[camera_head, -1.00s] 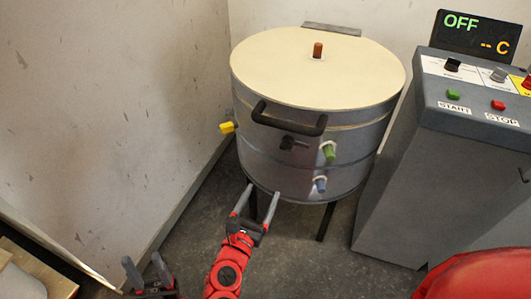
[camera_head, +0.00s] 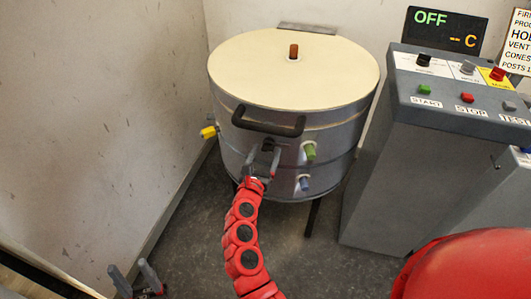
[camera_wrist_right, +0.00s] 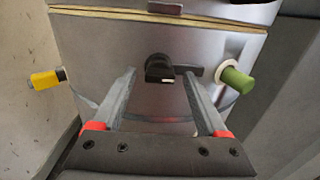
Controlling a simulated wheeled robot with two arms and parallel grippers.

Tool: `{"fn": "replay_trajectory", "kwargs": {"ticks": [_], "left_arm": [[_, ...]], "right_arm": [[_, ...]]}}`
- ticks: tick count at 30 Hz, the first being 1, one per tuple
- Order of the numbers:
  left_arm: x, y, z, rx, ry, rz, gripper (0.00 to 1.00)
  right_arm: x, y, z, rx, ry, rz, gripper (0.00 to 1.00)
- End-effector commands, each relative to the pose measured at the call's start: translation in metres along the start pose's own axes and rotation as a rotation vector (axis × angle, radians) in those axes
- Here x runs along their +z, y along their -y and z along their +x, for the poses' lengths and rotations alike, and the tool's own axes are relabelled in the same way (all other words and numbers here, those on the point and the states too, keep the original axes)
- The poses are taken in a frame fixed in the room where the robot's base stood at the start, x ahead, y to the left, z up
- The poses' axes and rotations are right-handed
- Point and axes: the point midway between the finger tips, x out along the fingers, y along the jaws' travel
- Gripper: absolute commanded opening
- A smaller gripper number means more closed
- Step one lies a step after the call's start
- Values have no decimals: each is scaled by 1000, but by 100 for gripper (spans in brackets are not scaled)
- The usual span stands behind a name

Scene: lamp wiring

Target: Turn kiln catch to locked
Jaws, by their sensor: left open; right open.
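The kiln (camera_head: 235,150) is a grey drum with a closed cream lid (camera_head: 330,75). Its catch is a black knob (camera_wrist_right: 158,66) on the front wall, with a dark bar (camera_wrist_right: 190,70) reaching right from it in the right wrist view. The catch is mostly hidden by my gripper in the head view. My right gripper (camera_head: 263,160) is open in front of the catch, with one finger to each side of the knob. I cannot tell whether the fingers touch it. My left gripper (camera_head: 130,271) is open and empty, low at the left, away from the kiln.
A black lid handle (camera_head: 268,127) sits just above the catch. Green (camera_head: 310,151), blue (camera_head: 304,183) and yellow (camera_head: 208,132) plugs stick out of the kiln. A grey control console (camera_head: 385,150) stands at the right, and its display (camera_head: 445,30) reads OFF. A wall is at the left.

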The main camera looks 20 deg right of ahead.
Motion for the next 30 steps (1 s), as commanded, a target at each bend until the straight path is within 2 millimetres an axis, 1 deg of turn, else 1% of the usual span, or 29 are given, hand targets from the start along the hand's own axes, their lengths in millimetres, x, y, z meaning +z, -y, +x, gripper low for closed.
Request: {"fn": "replay_trajectory", "kwargs": {"ticks": [7,11,12,14,15,17,18,20,30], "left_arm": [[0,0,0,0,0,0,50],[0,0,0,0,0,0,50],[0,0,0,0,0,0,50],[0,0,0,0,0,0,50],[0,0,0,0,0,0,50],[0,0,0,0,0,0,50],[0,0,0,0,0,0,50],[0,0,0,0,0,0,50],[0,0,-2,0,0,0,50]], "right_arm": [[0,0,1,0,-1,-1,76],[0,0,0,0,0,-1,53],[-1,0,0,0,-1,-1,46],[0,0,0,0,0,-1,35],[0,0,0,0,0,-1,28],[-1,0,0,0,-1,-1,17],[-1,0,0,0,0,-1,10],[-1,0,0,0,0,-1,0],[-2,1,1,-3,-2,-36,0]]}}
